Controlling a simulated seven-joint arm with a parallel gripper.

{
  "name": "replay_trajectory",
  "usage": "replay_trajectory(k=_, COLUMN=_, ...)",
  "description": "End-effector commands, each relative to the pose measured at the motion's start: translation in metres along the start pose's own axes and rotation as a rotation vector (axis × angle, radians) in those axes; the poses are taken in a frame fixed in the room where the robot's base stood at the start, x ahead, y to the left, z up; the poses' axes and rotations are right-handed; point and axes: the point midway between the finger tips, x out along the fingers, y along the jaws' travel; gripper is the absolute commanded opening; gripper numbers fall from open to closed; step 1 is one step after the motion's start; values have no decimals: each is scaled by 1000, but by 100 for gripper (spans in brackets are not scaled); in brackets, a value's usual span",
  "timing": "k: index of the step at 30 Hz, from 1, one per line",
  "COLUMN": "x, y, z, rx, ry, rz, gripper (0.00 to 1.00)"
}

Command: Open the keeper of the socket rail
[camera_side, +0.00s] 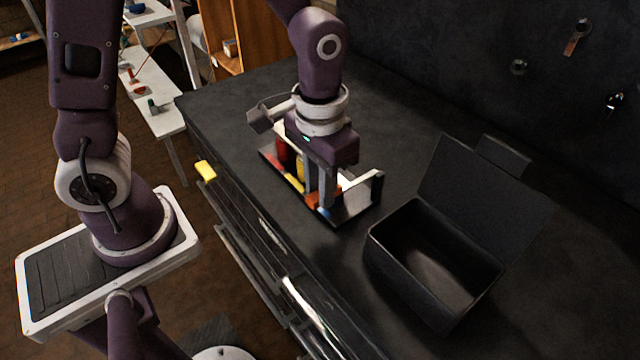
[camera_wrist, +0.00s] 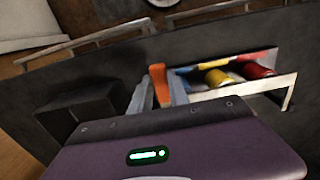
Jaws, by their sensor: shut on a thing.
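The socket rail (camera_side: 354,209) lies on the dark counter, with a white upright plate at its right end. A red cylinder (camera_side: 284,152) and a yellow cylinder (camera_side: 300,168) sit in it; both also show in the wrist view, the red one (camera_wrist: 256,71) right of the yellow one (camera_wrist: 218,77). My gripper (camera_side: 318,203) points down at the rail's right part. In the wrist view my gripper (camera_wrist: 157,80) is shut on an orange piece (camera_wrist: 158,84), which looks like the keeper's handle. My fingers partly hide it, and I cannot tell the keeper's angle.
A black box (camera_side: 440,255) with its lid raised stands right of the rail. A yellow block (camera_side: 205,171) is at the counter's front edge. Drawers with rail handles are below that edge. The counter behind the rail is clear.

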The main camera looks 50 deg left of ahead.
Motion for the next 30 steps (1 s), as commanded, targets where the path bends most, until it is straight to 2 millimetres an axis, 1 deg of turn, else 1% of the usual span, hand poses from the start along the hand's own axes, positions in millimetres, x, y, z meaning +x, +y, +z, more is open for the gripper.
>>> replay_trajectory(k=23, x=-1, y=0, z=0, rx=1, ry=-2, rz=1, gripper=0)
replay_trajectory(k=30, x=-8, y=0, z=-4, rx=-1, ry=-68, rz=1, gripper=0)
